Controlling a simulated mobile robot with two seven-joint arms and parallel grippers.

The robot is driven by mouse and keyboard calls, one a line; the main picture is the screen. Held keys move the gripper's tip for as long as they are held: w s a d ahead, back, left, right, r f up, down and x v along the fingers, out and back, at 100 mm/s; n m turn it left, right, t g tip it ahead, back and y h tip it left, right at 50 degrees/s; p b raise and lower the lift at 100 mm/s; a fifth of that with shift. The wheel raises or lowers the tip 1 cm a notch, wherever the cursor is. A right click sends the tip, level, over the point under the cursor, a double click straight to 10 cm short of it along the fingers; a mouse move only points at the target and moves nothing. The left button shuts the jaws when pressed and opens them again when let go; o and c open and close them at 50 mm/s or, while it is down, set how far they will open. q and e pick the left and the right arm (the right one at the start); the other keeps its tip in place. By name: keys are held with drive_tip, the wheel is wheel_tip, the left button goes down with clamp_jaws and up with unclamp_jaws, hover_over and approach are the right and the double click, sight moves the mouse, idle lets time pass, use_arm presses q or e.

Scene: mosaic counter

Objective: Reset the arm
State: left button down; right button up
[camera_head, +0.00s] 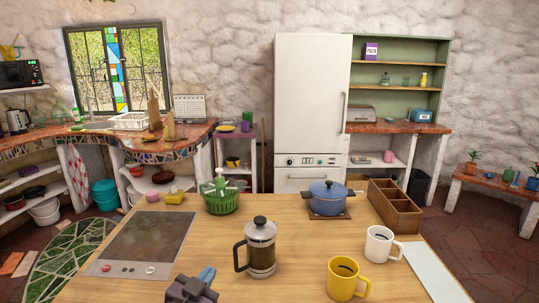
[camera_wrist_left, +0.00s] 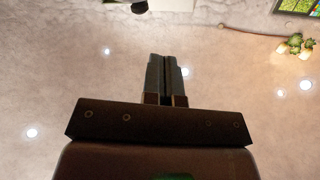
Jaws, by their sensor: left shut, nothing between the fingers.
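My left gripper (camera_head: 207,275) shows at the bottom of the head view, low at the counter's near edge, left of the French press. It is shut and empty. In the left wrist view its two fingers (camera_wrist_left: 167,75) lie together, with the pale ceiling or wall behind them. It touches no object that I can see. My right gripper is not in view.
The wooden counter (camera_head: 200,245) holds a cooktop (camera_head: 146,243), a French press (camera_head: 260,248), a green basket (camera_head: 221,198), a blue pot (camera_head: 327,199), a wooden organizer (camera_head: 394,208), a yellow mug (camera_head: 344,281) and a white mug (camera_head: 379,245). Bare wood lies between the press and pot.

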use_arm(q)
drive_tip(key=s+a+f+n+g+y, duration=0.2)
drive_tip(key=s+a+f, duration=0.5)
drive_tip(key=s+f, duration=0.4)
drive_tip(key=s+a+f+n+g+y, duration=0.3)
drive_tip(key=s+a+f, duration=0.4)
drive_tip(key=s+f, duration=0.4)
drive_tip(key=s, duration=0.2)
drive_tip(key=shift+s+n+g+y, duration=0.3)
drive_tip(key=shift+n+y, duration=0.1)
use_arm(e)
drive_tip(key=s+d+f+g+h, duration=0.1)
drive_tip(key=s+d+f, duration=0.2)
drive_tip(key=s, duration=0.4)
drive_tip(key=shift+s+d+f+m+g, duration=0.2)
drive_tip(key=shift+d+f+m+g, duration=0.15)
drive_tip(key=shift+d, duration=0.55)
